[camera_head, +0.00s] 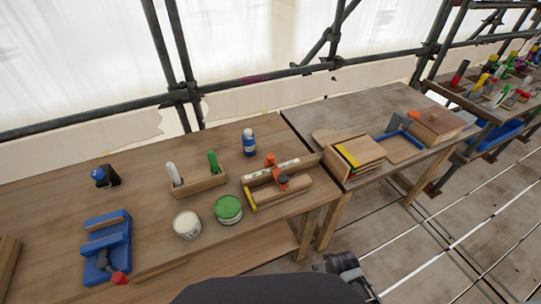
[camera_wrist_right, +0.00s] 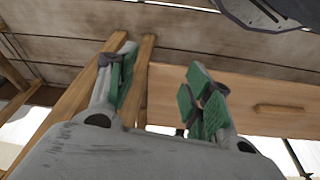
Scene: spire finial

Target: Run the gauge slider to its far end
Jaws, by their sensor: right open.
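A wooden gauge-like fixture (camera_head: 300,187) lies near the right end of the left workbench in the head view. I cannot tell for sure which is the slider. My right gripper (camera_wrist_right: 160,86) is open and empty in the right wrist view, its green pads apart, with wooden bench parts beyond. It is away from the gauge. My left gripper is not in view.
A green tin (camera_head: 228,210) and white tin (camera_head: 187,225) stand left of the gauge; a blue bottle (camera_head: 249,142) stands behind it. A wooden holder (camera_head: 198,186), blue vise (camera_head: 105,245) and second bench (camera_head: 350,110) are also there. A gap separates the benches' fronts.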

